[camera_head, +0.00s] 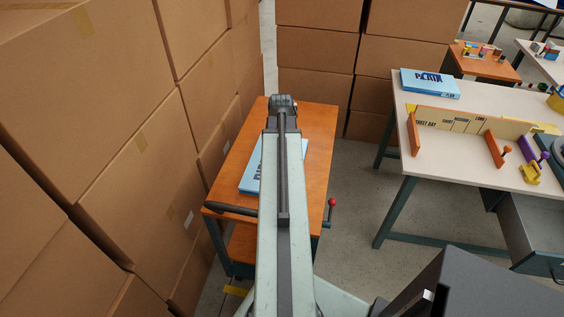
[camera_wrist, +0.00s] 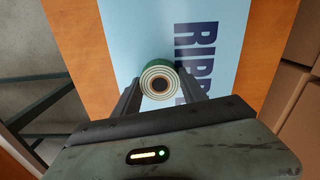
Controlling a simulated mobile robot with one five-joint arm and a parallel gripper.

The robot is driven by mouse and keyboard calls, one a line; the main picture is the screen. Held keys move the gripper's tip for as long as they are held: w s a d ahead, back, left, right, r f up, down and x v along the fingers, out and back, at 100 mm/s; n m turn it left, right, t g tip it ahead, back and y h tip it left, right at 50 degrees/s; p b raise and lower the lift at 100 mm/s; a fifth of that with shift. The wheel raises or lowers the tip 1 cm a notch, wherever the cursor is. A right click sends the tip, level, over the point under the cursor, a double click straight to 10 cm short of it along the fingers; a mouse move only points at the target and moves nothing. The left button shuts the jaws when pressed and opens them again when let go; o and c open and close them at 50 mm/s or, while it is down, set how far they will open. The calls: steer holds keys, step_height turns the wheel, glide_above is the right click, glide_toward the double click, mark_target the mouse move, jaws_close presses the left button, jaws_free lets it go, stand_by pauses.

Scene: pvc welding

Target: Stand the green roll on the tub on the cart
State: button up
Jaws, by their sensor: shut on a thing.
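The green roll (camera_wrist: 159,70) is between the fingers of my gripper (camera_wrist: 158,88) in the wrist view, with its pale ringed end and dark core facing the camera. My gripper is shut on it. Behind the roll lies the light blue tub (camera_wrist: 215,35) with dark lettering. I cannot tell whether roll and tub touch. In the head view the tub (camera_head: 252,180) sits on the orange-topped cart (camera_head: 240,140), partly hidden by my arm. The roll is hidden there, and the arm's far end (camera_head: 283,103) shows over the cart's back part.
Stacked cardboard boxes (camera_head: 130,130) wall the left and back (camera_head: 318,50). A white table (camera_head: 440,150) at right carries another blue box (camera_head: 430,83), a wooden rack (camera_head: 460,122) and clamps. A red-knobbed lever (camera_head: 331,203) sticks out at the cart's right. Floor shows between cart and table.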

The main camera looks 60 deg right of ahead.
steer(key=shift+f, duration=0.2)
steer(key=o, duration=1.3)
steer(key=shift+r, duration=0.1)
step_height(320, 180, up, 12)
steer(key=p, duration=1.2)
steer(key=shift+r, duration=0.2)
